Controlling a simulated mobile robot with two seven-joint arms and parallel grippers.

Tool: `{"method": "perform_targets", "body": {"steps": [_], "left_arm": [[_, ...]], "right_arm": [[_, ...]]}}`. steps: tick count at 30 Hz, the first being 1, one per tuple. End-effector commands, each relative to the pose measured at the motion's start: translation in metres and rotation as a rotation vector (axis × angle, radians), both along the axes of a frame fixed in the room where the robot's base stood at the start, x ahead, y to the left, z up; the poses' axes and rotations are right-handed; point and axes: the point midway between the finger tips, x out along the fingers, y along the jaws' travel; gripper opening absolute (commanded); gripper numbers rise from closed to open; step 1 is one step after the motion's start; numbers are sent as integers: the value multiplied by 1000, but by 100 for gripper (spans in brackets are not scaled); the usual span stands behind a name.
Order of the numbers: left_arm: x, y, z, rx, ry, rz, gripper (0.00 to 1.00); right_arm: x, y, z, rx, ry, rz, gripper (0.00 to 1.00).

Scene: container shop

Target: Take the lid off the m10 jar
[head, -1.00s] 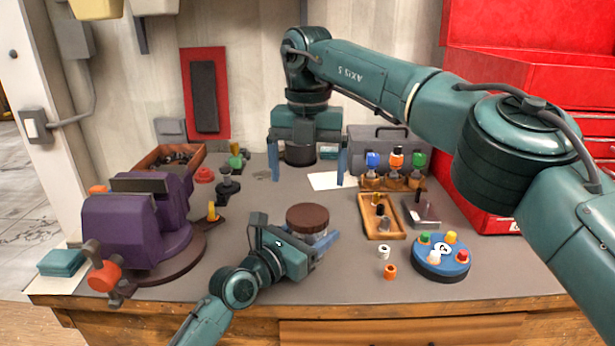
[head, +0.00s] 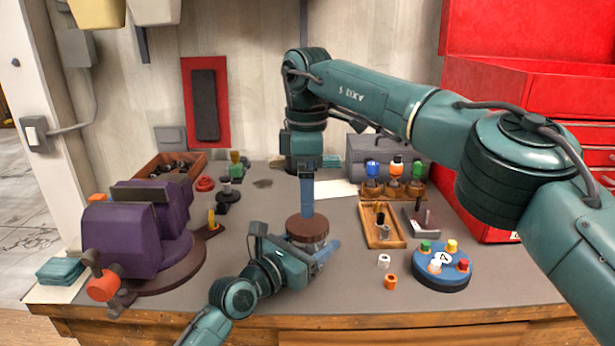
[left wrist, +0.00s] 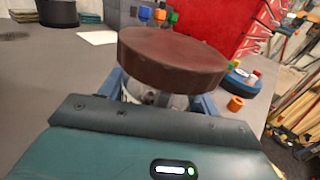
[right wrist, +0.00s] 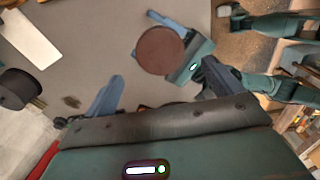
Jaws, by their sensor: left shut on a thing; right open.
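The m10 jar (left wrist: 150,95) is a clear jar with a wide brown lid (head: 307,228), standing at the front middle of the bench. The lid is on the jar, and it also shows in the right wrist view (right wrist: 160,50). My left gripper (head: 322,252) is shut around the jar body, below the lid; its blue fingers lie on both sides of the jar in the left wrist view. My right gripper (head: 307,192) is open and empty, its fingers pointing down, just above and behind the lid. The jar's contents are mostly hidden.
A purple vise (head: 135,230) stands at left. At right are a wooden tray (head: 382,240), a round blue holder (head: 441,280) with coloured caps, and small white and orange pieces (head: 390,283). A red tool chest (head: 520,90) stands at the back right.

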Motion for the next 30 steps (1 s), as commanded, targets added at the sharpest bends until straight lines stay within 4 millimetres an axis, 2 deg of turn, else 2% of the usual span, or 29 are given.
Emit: {"method": "perform_targets", "body": {"steps": [6,12,24,30], "left_arm": [[0,0,0,1,1,0,0],[0,0,0,1,1,0,0],[0,0,0,1,1,0,0],[0,0,0,1,1,0,0]], "right_arm": [[0,-1,-36,0,3,2,92],[0,-1,-59,0,1,2,92],[0,-1,-66,0,0,2,91],[0,-1,-66,0,0,2,75]]}}
